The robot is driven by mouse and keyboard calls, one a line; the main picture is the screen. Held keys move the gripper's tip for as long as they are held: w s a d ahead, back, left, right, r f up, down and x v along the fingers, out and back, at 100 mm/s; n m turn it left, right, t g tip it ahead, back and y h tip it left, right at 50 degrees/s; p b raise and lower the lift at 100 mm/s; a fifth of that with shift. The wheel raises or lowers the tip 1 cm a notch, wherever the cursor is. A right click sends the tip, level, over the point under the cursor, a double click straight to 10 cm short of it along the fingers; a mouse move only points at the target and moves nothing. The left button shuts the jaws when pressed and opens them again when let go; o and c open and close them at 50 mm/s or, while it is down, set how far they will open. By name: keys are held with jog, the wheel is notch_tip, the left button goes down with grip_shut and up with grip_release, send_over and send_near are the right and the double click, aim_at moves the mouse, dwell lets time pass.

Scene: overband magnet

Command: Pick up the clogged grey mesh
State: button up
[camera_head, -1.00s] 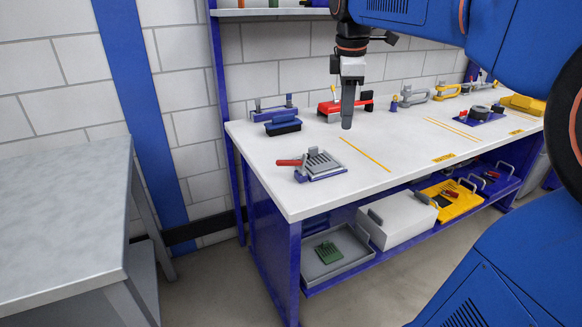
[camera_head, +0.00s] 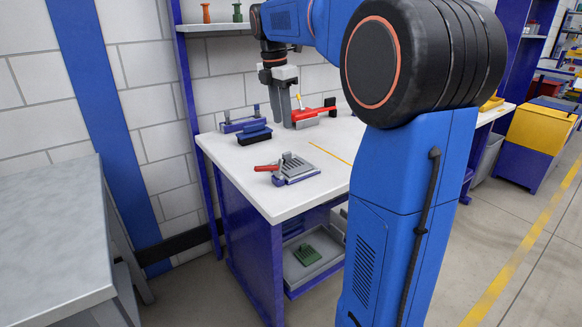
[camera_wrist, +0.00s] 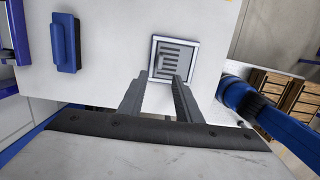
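A grey slotted mesh (camera_head: 292,165) lies on a blue fixture with a red handle (camera_head: 267,168) near the front left corner of the white bench. In the wrist view a square grey slotted piece in a pale frame (camera_wrist: 172,58) lies beyond my fingertips; no red handle shows beside it, so I cannot tell whether it is the same mesh. My gripper (camera_head: 290,122) points down over the back of the bench, clear of the mesh. Its two fingers stand apart and empty in the wrist view (camera_wrist: 155,90).
A blue block with a dark base (camera_head: 255,134) and a red tool (camera_head: 314,113) stand at the back of the bench (camera_head: 225,155). A grey tray (camera_head: 318,264) with a green mesh (camera_head: 307,255) sits below. My arm hides the bench's right part.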

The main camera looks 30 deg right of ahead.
aim_at(287, 153)
jog(key=f, duration=0.3)
jog(key=d+f, duration=0.1)
jog(key=f, duration=0.7)
jog(key=shift+d, duration=0.2)
grip_shut()
